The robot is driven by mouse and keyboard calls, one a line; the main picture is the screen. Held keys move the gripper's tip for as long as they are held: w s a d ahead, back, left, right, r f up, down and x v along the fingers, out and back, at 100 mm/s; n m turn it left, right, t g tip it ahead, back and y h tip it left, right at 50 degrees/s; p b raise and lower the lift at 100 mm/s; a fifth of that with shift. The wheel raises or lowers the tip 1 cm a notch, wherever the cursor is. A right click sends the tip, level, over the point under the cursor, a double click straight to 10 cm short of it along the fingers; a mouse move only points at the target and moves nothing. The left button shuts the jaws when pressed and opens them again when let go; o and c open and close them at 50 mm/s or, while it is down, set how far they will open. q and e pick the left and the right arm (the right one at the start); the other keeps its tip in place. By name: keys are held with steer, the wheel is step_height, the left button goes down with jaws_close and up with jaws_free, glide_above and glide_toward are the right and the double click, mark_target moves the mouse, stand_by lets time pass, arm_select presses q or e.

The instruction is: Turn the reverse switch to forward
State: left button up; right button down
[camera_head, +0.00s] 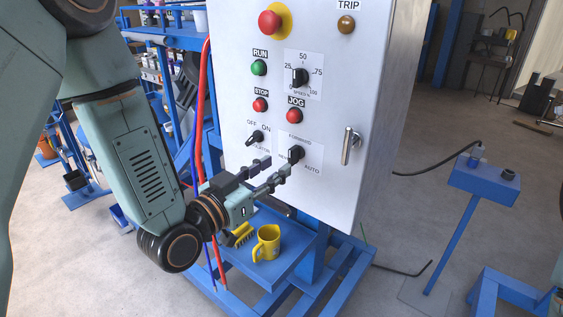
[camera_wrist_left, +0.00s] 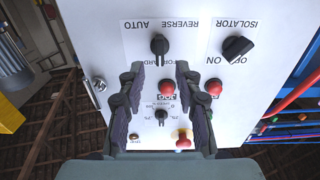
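The reverse switch (camera_head: 296,154) is a black rotary knob low on the front of the grey control cabinet. Its plate reads FORWARD above and AUTO at the right; the left label is partly hidden. In the left wrist view the knob (camera_wrist_left: 159,46) appears upside down, with REVERSE and AUTO along the top. I cannot tell surely which label it points to. My left gripper (camera_head: 271,168) is open, its fingertips close to the knob in the head view. In the wrist view its fingers (camera_wrist_left: 159,72) are spread either side of the knob's line, with no clear contact. My right gripper is not in view.
Nearby are the isolator knob (camera_head: 255,137), the red JOG button (camera_head: 294,116), the red STOP button (camera_head: 260,104) and the cabinet handle (camera_head: 350,145). A yellow mug (camera_head: 267,242) stands on a blue shelf below. A blue post stand (camera_head: 484,178) is at the right.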

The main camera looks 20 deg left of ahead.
arm_select(q)
steer(key=shift+v, duration=1)
steer(key=s+a+f+n+g+y+b, duration=0.1)
steer(key=s+f+n+g+y+b, duration=0.2)
steer(key=f, duration=0.9)
steer(key=s+a+f+n+g+y+b, duration=0.15)
steer(key=s+f+g, duration=0.4)
steer(key=f, duration=0.65)
steer(key=s+a+f+g+y+b, duration=0.1)
steer(key=s+f+g+b, duration=0.7)
steer(key=s+f, duration=1.4)
step_height(320, 180, down, 4)
steer(key=b, duration=0.5)
steer(key=shift+s+a+y, duration=0.2)
steer(key=shift+s+y, duration=0.05)
steer(key=shift+y, duration=0.1)
steer(key=shift+g, duration=0.25)
